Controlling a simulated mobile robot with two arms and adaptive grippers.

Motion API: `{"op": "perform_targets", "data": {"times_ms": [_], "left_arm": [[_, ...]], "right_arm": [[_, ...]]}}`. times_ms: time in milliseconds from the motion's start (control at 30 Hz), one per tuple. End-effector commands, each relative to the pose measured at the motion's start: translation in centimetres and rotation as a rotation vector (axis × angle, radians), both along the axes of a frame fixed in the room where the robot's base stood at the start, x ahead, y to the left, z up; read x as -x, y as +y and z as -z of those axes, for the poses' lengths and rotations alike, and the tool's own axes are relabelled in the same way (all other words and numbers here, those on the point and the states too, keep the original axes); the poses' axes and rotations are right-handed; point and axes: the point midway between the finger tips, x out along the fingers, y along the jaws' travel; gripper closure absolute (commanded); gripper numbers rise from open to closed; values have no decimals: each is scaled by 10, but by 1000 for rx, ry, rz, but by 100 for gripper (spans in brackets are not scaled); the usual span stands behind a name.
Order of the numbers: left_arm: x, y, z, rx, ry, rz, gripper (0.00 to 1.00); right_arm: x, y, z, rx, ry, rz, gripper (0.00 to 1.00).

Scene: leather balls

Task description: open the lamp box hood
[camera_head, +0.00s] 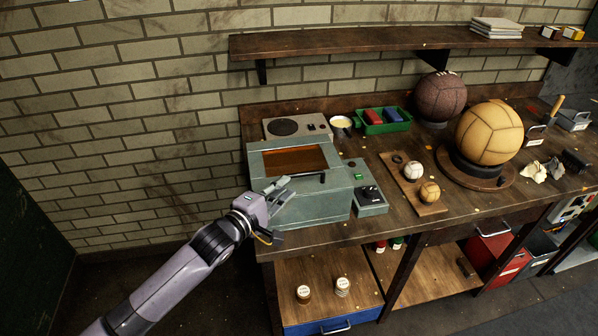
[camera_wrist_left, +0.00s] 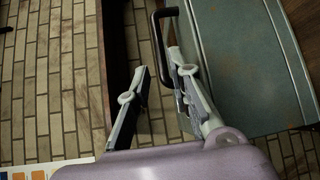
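The lamp box (camera_head: 310,207) is a grey-green metal case on the left end of the workbench. Its hood (camera_head: 262,160) has an amber window (camera_head: 295,160) and looks closed. My left gripper (camera_head: 276,186) is at the box's front left corner. In the left wrist view my left gripper (camera_wrist_left: 158,62) is open, its two fingers apart. A black bar handle (camera_wrist_left: 157,25) on the edge of the green box (camera_wrist_left: 245,60) reaches between the fingertips; I cannot tell whether a finger touches it. My right gripper is not in view.
A control box (camera_head: 370,200) stands just right of the lamp box, and a grey unit with a round speaker (camera_head: 284,127) is behind it. A wooden shelf (camera_head: 350,40) runs above. Leather balls (camera_head: 489,132) stand to the right. The space left of the bench is clear.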

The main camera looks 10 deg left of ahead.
Motion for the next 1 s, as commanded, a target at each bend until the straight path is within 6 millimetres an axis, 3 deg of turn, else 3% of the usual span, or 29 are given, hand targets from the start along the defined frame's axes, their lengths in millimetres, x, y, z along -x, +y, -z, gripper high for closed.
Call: {"op": "perform_targets", "data": {"times_ms": [200, 400, 867, 1000], "left_arm": [[-39, -20, 4, -1, -1, -1, 80], [-60, -31, 9, 0, 0, -1, 80], [-68, -36, 11, -1, 0, 0, 80], [-68, -35, 11, -1, 0, 0, 90]], "right_arm": [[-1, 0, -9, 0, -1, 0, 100], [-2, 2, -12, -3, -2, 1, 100], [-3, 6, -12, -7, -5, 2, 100], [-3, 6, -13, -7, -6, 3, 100]]}}
